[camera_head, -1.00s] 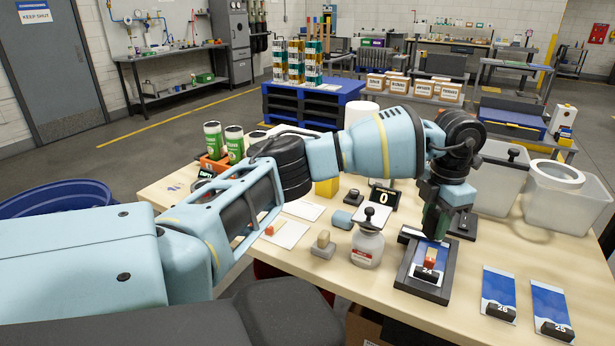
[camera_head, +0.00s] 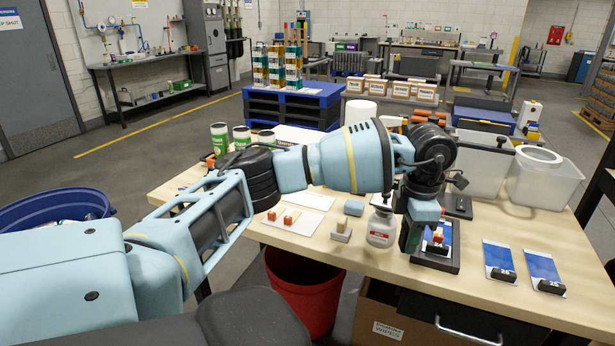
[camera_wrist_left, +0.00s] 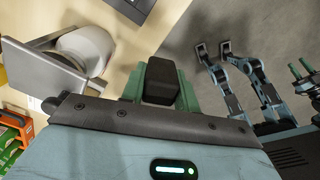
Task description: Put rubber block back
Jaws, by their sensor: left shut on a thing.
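My left gripper (camera_head: 410,240) is over the workbench, just left of the black-framed tray (camera_head: 437,262). In the left wrist view its green fingers (camera_wrist_left: 160,88) are shut on a dark block (camera_wrist_left: 160,80), which looks like the rubber block. The head view hides most of this block behind the fingers. The tray holds a blue card with a small block with a red part (camera_head: 438,236) and a black numbered piece (camera_head: 436,248). My right gripper is not recognisable in either view.
A clear bottle (camera_head: 381,228) stands close left of the gripper. A grey block (camera_head: 341,236) and a blue block (camera_head: 354,208) are further left. Red-topped blocks (camera_head: 290,216) sit on a white sheet. Two blue cards (camera_head: 498,256) lie right. A red bin (camera_head: 305,295) stands in front.

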